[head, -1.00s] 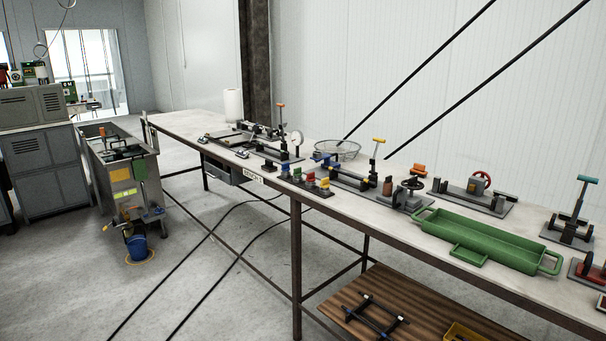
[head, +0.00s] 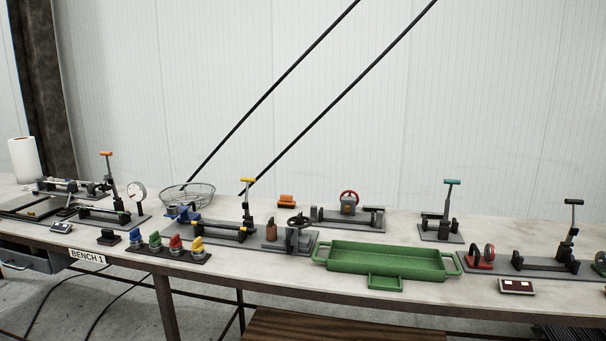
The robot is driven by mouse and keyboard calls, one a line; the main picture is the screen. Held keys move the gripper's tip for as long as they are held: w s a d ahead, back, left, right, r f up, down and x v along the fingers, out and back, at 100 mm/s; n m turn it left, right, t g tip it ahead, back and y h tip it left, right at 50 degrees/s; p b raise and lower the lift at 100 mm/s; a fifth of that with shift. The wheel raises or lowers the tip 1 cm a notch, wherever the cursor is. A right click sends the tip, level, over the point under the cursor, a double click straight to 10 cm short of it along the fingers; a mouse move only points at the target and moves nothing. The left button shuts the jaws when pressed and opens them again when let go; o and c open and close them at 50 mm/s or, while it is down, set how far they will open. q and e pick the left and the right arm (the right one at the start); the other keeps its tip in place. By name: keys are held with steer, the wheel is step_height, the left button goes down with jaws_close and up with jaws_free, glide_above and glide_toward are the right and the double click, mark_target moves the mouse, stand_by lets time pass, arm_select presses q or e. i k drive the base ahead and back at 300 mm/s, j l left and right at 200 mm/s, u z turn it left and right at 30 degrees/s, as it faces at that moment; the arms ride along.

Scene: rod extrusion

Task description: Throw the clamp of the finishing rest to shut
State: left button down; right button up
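Several fixtures with upright T-handled levers stand along the bench; no readable label shows which is the finishing rest. One lever has an orange handle (head: 106,154), beside a dial gauge (head: 136,192) at the left. One has a teal handle (head: 452,182) on a small plate at the back right. Neither of my grippers is in view.
The bench (head: 225,278) runs across the view. Two dark slanted bars (head: 340,98) cross behind.

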mark_target(245, 206)
steer(key=i+j+z, duration=0.1)
steer(key=j+z, duration=0.35)
steer(key=j, duration=0.15)
steer(key=j+z, duration=0.4)
steer(key=j, duration=0.2)
steer(key=j+z, duration=0.45)
steer(key=j, duration=0.15)
